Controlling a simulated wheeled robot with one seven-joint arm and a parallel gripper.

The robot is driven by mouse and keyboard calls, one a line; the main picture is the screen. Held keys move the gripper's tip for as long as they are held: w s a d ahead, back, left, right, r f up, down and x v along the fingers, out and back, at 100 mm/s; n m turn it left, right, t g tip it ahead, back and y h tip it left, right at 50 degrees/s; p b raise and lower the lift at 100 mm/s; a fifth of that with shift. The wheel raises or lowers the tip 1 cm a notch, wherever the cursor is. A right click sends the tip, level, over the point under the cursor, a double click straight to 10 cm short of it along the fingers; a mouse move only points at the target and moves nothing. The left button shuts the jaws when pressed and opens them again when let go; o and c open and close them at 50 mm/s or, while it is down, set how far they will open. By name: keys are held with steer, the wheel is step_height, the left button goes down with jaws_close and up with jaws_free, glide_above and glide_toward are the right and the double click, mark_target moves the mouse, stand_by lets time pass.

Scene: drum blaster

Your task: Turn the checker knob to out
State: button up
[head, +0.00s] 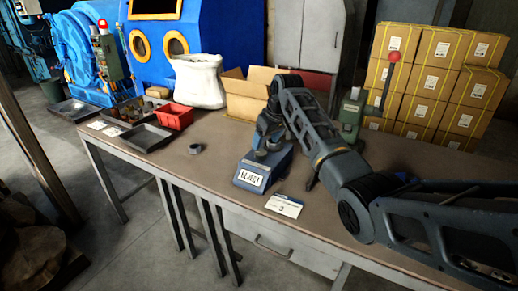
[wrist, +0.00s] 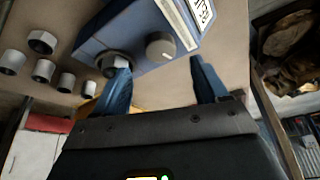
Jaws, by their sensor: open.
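The checker (head: 262,171) is a small blue box on the workbench, with a white sign on its front that seems to read REJECT. In the wrist view the checker (wrist: 142,32) shows a round grey knob (wrist: 160,47) on top, and a grey hex nut (wrist: 113,64) sits beside it to the left. My gripper (wrist: 158,66) is open and empty, its two blue fingers apart. The knob appears between and just beyond the fingertips, apart from both. The left fingertip is close to the nut; whether it touches I cannot tell. In the head view my gripper (head: 268,136) is just above the checker, partly hidden.
Several grey nuts stand left of the checker in the wrist view (wrist: 41,71). A white card (head: 284,206) lies in front. A red bin (head: 174,116), white sack (head: 199,82), open carton (head: 247,97) and green press (head: 351,116) stand behind.

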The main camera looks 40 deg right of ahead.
mark_target(261, 152)
steer(key=shift+x, duration=3.05)
steer(key=shift+c, duration=0.3)
steer(key=c, duration=1)
